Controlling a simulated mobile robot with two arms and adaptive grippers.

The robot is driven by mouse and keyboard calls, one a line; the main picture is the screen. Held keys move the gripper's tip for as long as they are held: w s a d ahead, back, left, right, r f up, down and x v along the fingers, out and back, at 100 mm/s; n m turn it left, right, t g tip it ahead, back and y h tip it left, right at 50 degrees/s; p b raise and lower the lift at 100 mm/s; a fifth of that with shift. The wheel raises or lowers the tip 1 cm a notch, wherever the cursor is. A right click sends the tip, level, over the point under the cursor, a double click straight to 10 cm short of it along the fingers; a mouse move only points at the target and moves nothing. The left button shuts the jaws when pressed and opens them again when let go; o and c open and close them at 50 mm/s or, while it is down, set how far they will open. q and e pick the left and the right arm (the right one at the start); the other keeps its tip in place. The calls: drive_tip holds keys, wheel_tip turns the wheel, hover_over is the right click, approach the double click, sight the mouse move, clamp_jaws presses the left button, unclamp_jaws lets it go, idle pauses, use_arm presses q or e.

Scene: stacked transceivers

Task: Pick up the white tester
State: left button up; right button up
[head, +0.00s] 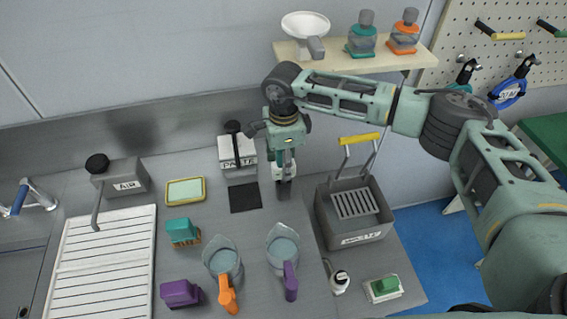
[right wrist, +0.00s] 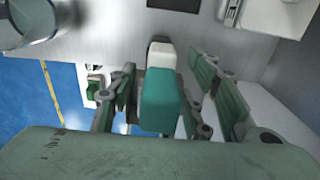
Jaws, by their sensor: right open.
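My right gripper (head: 284,185) points down over the counter, just right of the black pad. In the right wrist view its fingers (right wrist: 160,100) are spread apart. A block with a teal body and a white end (right wrist: 160,52) shows between them. It looks like the tester, but most of it is hidden behind the gripper in the head view. I cannot tell whether the fingers touch it. A white labelled box (head: 238,150) stands behind the black pad, left of the gripper. My left gripper is not in view.
A grey bin (head: 356,238) with a yellow-handled basket stands close right of the gripper. Two beakers, with orange (head: 227,294) and purple (head: 290,281) handles, stand in front. The black pad (head: 245,197) is bare. A shelf (head: 425,55) holds bottles above my arm.

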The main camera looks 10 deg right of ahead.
drive_tip(key=shift+c, duration=0.2)
clamp_jaws()
drive_tip(key=shift+r, duration=0.1)
